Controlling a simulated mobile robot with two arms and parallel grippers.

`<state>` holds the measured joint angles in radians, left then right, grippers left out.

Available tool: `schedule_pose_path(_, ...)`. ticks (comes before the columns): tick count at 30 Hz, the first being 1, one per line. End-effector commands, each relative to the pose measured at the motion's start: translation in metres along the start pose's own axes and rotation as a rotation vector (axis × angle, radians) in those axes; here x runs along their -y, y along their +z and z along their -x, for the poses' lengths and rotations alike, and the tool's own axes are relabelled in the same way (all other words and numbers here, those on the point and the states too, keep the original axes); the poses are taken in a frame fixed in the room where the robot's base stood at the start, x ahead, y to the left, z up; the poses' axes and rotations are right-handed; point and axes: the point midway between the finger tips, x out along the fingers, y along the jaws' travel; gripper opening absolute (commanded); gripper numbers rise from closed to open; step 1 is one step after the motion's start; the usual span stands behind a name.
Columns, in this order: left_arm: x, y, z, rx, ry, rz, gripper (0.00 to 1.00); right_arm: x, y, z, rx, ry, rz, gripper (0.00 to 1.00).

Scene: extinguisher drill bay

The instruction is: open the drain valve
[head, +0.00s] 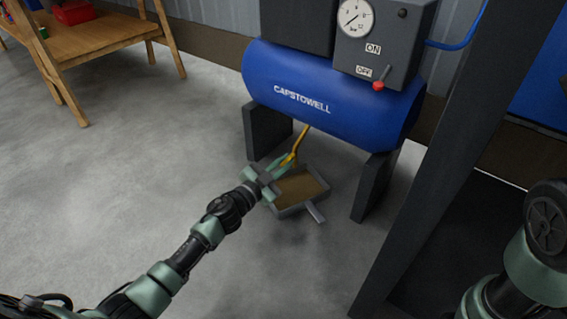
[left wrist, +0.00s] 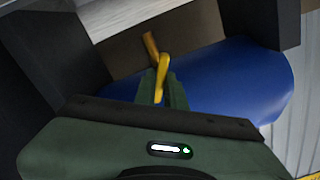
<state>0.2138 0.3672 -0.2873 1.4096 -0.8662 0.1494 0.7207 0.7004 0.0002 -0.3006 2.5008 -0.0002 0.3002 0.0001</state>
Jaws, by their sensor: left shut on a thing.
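The drain valve has a yellow lever (head: 300,141) and hangs under the blue compressor tank (head: 325,97). My left gripper (head: 289,160) is below the tank, shut on the lever. In the left wrist view the yellow lever (left wrist: 162,77) runs between the two green fingers (left wrist: 160,88), with a brass-coloured pipe (left wrist: 151,44) behind it. A grey drip tray (head: 299,188) with a brown inside lies on the floor under the valve. My right gripper is not in view.
The tank stands on dark legs (head: 374,186). Its control box (head: 384,40) has a gauge and a red-knobbed switch beside the OFF label. A dark post (head: 440,150) rises at right. A wooden bench (head: 85,45) is back left. The left floor is clear.

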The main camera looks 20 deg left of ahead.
Motion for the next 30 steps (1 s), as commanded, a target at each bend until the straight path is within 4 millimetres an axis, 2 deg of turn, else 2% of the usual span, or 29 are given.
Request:
schedule_pose_path(8,0.002,-0.004,0.0,0.002,0.0,0.107,0.0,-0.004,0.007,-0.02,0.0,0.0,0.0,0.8)
schedule_pose_path(21,0.003,-0.003,0.0,0.002,0.0,0.411,0.0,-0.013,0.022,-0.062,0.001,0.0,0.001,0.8)
schedule_pose_path(30,0.002,-0.001,0.0,0.0,0.001,0.538,0.0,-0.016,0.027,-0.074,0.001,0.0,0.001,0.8)
